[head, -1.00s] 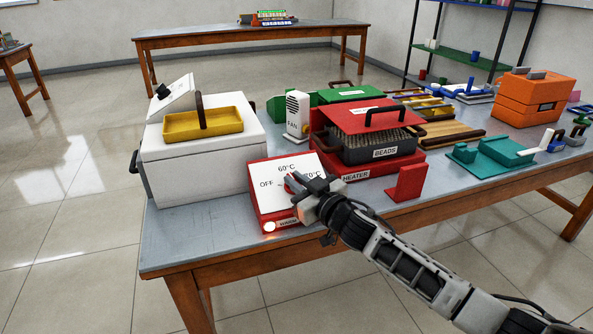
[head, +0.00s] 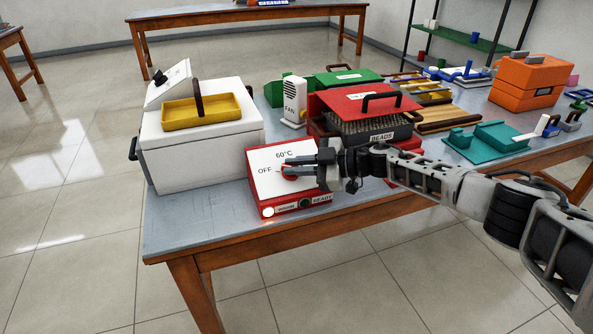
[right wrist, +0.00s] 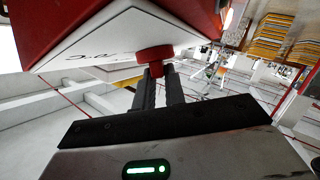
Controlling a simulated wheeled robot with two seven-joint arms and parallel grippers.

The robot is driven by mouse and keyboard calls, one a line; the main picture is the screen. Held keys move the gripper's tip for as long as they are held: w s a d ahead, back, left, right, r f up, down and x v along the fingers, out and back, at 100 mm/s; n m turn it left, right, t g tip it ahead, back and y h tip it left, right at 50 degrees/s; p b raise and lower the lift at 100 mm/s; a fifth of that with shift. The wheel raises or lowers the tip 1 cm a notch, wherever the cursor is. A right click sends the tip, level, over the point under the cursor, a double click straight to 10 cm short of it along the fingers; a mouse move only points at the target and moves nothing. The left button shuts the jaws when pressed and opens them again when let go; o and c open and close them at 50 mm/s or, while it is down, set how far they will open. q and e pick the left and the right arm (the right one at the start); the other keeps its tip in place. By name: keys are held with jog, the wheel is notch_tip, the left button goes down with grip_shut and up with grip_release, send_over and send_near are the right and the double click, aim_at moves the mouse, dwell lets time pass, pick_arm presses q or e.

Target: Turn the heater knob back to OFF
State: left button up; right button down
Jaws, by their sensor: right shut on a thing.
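The red heater knob (head: 288,172) sits on the white sloped dial face (head: 262,182) of the red heater control box (head: 320,210). OFF is printed left of the knob and 60°C above it; the dial's right side is hidden by my gripper. My right gripper (head: 297,168) reaches in from the right and is shut on the knob. In the right wrist view the fingers (right wrist: 162,82) meet the red knob (right wrist: 155,54). I cannot tell exactly where the knob points. My left gripper is not in view.
A lamp (head: 268,211) on the box front glows whitish; a READY lamp (head: 305,203) beside it looks dark green. The white chest (head: 200,150) stands left, and the BEADS heater block (head: 370,140) stands behind my gripper. The table's front-left corner is clear.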

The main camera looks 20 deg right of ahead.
jog(key=shift+n+g, duration=0.5)
jog(key=c, duration=1.5)
grip_release()
jog(key=shift+o, duration=0.2)
jog(key=v, duration=1.6)
jog(key=shift+w+f+b, duration=0.15)
jog(key=shift+f+b, duration=0.05)
jog(key=shift+b, duration=0.15)
